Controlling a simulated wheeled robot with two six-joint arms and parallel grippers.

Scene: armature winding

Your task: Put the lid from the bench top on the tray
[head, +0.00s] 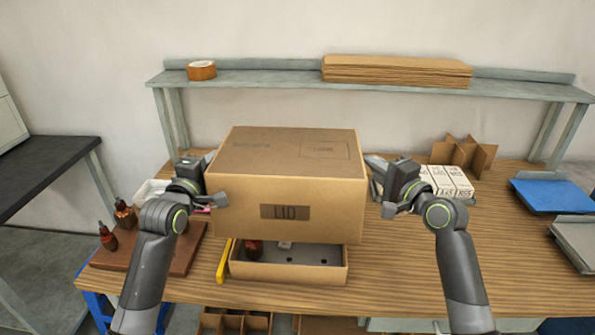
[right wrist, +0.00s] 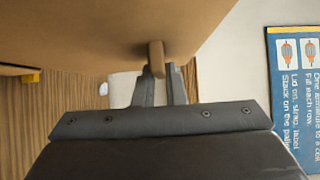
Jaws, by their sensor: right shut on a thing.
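The cardboard lid (head: 286,175), marked "LID", is level in the air above the open cardboard tray (head: 290,272). A red-brown part and a small pale piece show inside the tray. My right gripper (head: 370,195) is at the lid's right side. In the right wrist view the right gripper (right wrist: 158,75) is shut on a small brown tab under the lid (right wrist: 120,30). My left gripper (head: 213,202) is at the lid's left side; its fingertips are partly hidden, so its grip is unclear. The lid hides the back of the tray.
A yellow strip (head: 224,261) stands against the tray's left side. Armatures stand on a brown board (head: 150,255) at left. White boxes (head: 447,181) and cardboard dividers (head: 463,155) are at back right. A blue tray (head: 553,196) lies far right. The right front of the bench is clear.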

